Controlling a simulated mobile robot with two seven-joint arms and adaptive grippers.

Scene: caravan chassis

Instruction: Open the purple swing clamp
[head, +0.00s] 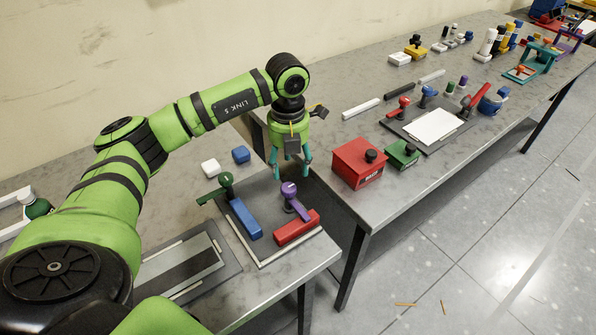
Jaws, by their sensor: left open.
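The purple swing clamp (291,197) stands on a dark plate (262,249) near the corner of the near table. Its round purple top is upright, and its arm reaches down to the right over the red block (297,229). I cannot tell whether its tip touches the block. My left gripper (290,168) points down with its teal fingers apart, just above and around the clamp's top in the picture. It looks empty, and its height above the clamp is hard to judge. My right gripper is not in view.
A green swing clamp (226,182) and blue block (245,218) sit left on the same plate. A red box (358,165) stands on the far table (375,205). The floor at right is mostly clear.

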